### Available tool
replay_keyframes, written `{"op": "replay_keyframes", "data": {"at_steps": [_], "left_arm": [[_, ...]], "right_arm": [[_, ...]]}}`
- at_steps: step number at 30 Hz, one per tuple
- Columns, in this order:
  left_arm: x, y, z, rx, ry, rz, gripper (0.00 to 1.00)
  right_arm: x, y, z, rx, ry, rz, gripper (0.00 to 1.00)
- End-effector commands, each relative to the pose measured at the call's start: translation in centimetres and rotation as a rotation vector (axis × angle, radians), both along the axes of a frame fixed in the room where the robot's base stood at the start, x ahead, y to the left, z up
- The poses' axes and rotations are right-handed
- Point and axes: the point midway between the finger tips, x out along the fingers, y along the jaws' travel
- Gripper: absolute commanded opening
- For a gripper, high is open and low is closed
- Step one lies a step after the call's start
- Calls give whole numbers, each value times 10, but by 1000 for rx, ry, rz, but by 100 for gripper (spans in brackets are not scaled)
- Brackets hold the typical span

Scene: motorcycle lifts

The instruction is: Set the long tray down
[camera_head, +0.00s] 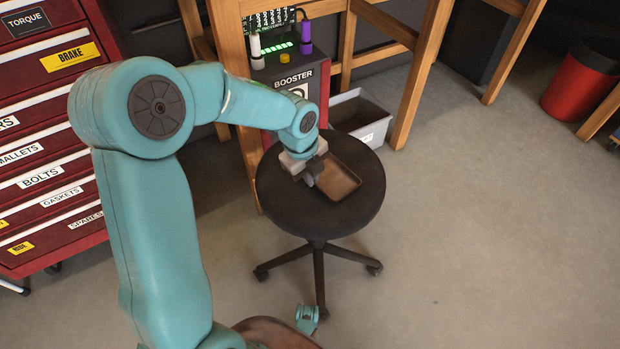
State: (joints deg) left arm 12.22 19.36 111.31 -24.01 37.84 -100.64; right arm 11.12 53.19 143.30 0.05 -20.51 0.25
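The long tray (340,181) is brown, shallow and rimmed. It appears flat over the round black stool seat (278,201), its right part clear to see. Whether it touches the seat or hangs just above it I cannot tell. My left arm reaches in from the left, and its grey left gripper (311,178) points down at the tray's left end, covering that part of the rim. The fingers are small and partly hidden, so whether they grip the rim does not show. My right gripper is not in view.
A red drawer cabinet (45,135) stands at the left. Behind the stool are a wooden bench leg (424,70), a booster unit (293,85) and a grey bin (360,118). A red bin (580,82) stands far right. The floor right of the stool is clear.

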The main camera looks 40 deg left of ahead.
Motion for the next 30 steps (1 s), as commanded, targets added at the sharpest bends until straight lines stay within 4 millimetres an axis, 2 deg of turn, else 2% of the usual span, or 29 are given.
{"op": "replay_keyframes", "data": {"at_steps": [10,12,13,20,25,30], "left_arm": [[1,0,-3,0,-2,0,0],[0,0,-3,1,-1,0,22],[0,0,-3,1,-1,0,28],[0,0,-2,1,0,0,28],[-2,1,18,1,-2,0,28],[-8,3,59,1,-5,3,28]], "right_arm": [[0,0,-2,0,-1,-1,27],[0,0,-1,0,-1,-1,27],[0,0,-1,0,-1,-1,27],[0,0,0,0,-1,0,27],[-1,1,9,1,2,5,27],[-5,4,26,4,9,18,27]]}}
